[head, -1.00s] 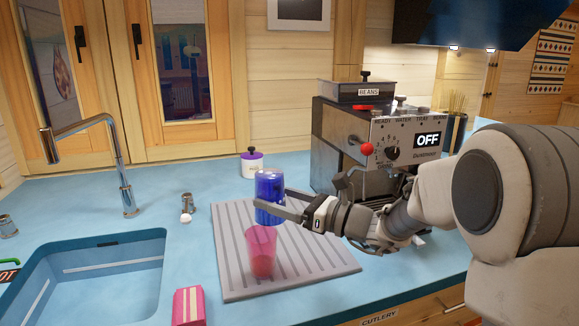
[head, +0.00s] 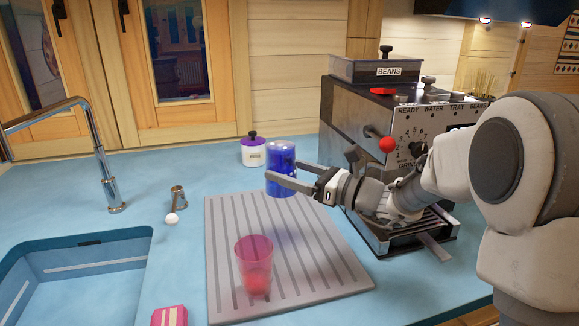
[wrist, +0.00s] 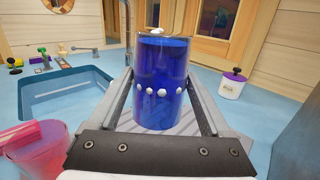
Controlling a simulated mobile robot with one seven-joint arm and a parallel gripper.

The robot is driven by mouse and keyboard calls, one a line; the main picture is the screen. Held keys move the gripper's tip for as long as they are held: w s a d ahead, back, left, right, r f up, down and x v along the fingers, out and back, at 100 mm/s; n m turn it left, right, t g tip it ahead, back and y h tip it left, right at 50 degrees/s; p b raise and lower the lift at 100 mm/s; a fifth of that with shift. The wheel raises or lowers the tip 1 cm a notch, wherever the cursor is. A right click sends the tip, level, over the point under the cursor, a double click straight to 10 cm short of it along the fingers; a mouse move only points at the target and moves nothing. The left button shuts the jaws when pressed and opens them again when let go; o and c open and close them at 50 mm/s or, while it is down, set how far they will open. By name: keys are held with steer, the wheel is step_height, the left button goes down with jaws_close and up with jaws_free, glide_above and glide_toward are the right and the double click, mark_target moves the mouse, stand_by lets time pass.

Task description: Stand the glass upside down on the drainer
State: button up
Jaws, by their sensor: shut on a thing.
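A blue see-through glass (head: 281,170) with a row of white dots is held between the fingers of my gripper (head: 290,184), over the far part of the drainer. In the wrist view the blue glass (wrist: 162,85) stands vertical between the two fingers; I cannot tell which end is its mouth. The grey ribbed drainer (head: 225,225) lies flat on the counter, with a bluish shadow on it. A pink see-through tumbler (head: 254,262), wide end up and red low inside, stands on the drainer's near part.
The sink (head: 75,270) is at the left with its tap (head: 105,165). A coffee machine (head: 385,130) stands right of the drainer. A white jar with a purple lid (head: 253,151) is behind it. A pink box (head: 169,316) lies at the front. The drainer's middle is clear.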

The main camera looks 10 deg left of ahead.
steer(key=shift+f+b, duration=4.25)
steer(key=shift+f, duration=1.4)
steer(key=o, duration=1.5)
steer(key=shift+d, duration=0.1)
steer(key=p+v, duration=0.3)
steer(key=v, duration=1.4)
steer(key=shift+d+f, duration=0.1)
steer(key=shift+d, duration=0.05)
steer(key=shift+s, duration=0.1)
